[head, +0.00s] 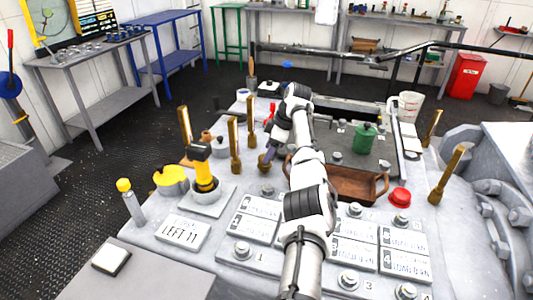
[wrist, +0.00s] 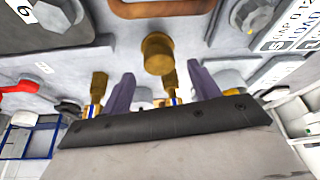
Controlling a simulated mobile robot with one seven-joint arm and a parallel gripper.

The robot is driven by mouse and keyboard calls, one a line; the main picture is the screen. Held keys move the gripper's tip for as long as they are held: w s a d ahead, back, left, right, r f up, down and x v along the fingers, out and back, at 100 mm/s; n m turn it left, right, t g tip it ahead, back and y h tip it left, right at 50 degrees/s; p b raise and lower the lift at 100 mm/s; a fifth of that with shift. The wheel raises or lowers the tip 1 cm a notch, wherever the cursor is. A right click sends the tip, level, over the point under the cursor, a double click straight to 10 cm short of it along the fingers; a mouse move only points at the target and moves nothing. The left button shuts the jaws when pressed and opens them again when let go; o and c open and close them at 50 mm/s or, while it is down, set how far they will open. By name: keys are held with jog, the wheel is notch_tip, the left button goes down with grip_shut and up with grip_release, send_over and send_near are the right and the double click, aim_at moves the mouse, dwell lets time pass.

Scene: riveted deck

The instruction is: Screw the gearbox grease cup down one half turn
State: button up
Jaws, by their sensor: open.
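The grease cup looks to be the round brass cap (wrist: 157,52) in the wrist view, upright on the grey deck. In the head view a brass knob (head: 265,160), likely the same cup, stands left of my arm. My gripper (wrist: 163,75) has two purple fingers, spread apart, one on each side of the cap in the wrist view. Clear gaps show between the cap and both fingers, and I see no contact. In the head view only a bit of purple finger shows beside the arm, and the fingertips are hard to make out.
Upright brass posts (head: 234,146) stand close by on the left. A brown tray (head: 345,183) lies to the right, with a red cap (head: 400,197) beyond. Numbered label plates (head: 260,207) and bolts cover the front.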

jog(key=shift+x, duration=1.35)
jog(key=shift+c, duration=0.4)
jog(key=c, duration=0.9)
jog(key=shift+m+p, duration=0.3)
jog(key=shift+p, duration=0.2)
